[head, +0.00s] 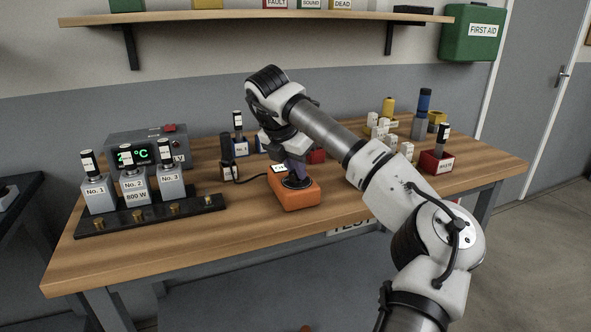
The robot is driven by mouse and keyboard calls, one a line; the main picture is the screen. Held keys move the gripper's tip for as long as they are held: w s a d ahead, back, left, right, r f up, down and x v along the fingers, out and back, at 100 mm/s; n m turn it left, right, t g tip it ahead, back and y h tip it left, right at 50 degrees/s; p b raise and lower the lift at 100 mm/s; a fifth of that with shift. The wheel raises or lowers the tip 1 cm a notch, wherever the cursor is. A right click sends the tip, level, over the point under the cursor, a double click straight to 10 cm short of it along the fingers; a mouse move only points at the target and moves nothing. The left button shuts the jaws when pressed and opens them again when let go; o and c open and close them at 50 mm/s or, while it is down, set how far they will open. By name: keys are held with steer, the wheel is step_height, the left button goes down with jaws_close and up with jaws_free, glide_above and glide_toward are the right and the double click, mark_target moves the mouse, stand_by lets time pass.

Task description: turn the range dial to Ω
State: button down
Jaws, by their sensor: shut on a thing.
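An orange meter (294,197) lies on the wooden bench near its front middle. Its range dial is a dark round knob (297,182) on the top face. My gripper (296,174) points down over the meter from above, its fingers closed at the dial. The gripper and wrist hide part of the dial and the meter's face. A pale display (279,168) shows beside the fingers at the meter's back edge, too small to read. The dial's marks and pointer cannot be made out.
A black rail (150,215) with heater blocks No. 1 to No. 3 stands at left, before a grey box with a green °C display (133,154). A black probe (228,165) with a cable stands left of the meter. A red block (437,161) stands right.

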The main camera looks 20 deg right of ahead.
stand_by(0.3)
steer(key=c, duration=1.4)
jaws_free()
steer(key=v, duration=1.4)
steer(key=shift+d, duration=0.15)
